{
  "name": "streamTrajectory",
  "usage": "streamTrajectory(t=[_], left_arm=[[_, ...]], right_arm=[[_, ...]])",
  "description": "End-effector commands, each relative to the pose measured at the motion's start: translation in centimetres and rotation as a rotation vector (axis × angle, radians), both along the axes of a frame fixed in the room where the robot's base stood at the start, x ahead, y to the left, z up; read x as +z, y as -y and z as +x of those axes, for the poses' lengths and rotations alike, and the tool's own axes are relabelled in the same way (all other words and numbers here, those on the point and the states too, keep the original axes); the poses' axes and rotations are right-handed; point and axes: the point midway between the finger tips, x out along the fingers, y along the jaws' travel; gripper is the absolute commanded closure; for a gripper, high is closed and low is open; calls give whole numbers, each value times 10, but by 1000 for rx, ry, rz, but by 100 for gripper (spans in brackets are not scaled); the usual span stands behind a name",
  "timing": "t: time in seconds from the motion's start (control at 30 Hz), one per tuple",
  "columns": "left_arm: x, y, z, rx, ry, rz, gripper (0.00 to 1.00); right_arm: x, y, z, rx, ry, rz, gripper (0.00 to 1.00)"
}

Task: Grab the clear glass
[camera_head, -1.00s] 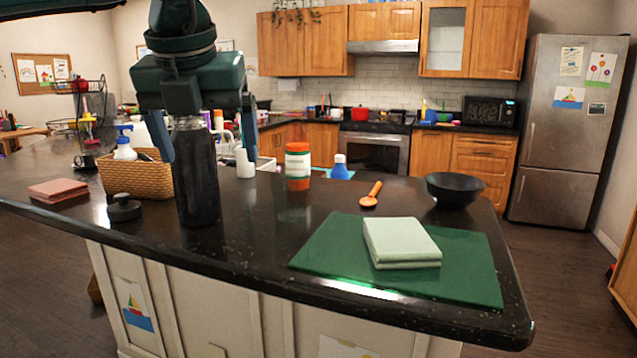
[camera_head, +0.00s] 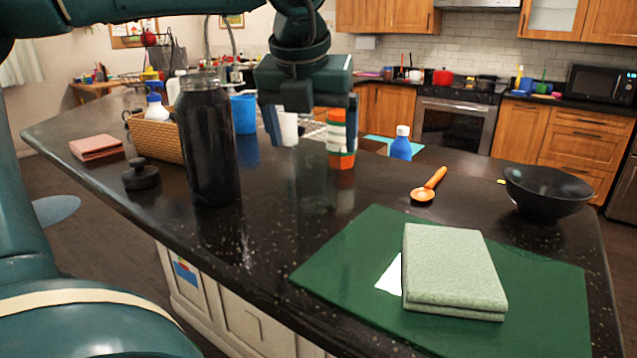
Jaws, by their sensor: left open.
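I cannot make out a clear glass with certainty. My left gripper (camera_head: 311,127) hangs fingers-down over the counter, open, to the right of a tall dark bottle (camera_head: 208,145). The bottle stands upright and uncapped, with a see-through neck. A white cup (camera_head: 288,129) shows between the fingers, beside the left finger. A white jar with an orange lid and base (camera_head: 341,140) shows by the right finger. I see nothing held; whether the fingers touch either thing is unclear. My right gripper is not in view.
A blue cup (camera_head: 243,114), wicker basket (camera_head: 154,136) and black lid (camera_head: 141,176) surround the bottle. A blue bottle (camera_head: 401,147), orange spoon (camera_head: 428,188), black bowl (camera_head: 546,191) and folded cloth (camera_head: 452,265) on a green mat (camera_head: 340,262) lie rightward.

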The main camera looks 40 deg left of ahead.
Motion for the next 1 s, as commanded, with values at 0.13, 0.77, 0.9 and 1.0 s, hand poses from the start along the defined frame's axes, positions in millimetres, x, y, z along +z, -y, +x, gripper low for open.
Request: streamTrajectory(t=[0.13, 0.77, 0.9, 1.0], left_arm=[[-10, -2, 4, -1, -1, -1, 11], [-57, -10, 22, -1, 3, -1, 11], [-57, -10, 22, -1, 3, -1, 20], [-57, -10, 22, -1, 3, -1, 28]], right_arm=[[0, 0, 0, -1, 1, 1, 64], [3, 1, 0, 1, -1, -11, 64], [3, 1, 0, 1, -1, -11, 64], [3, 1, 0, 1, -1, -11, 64]])
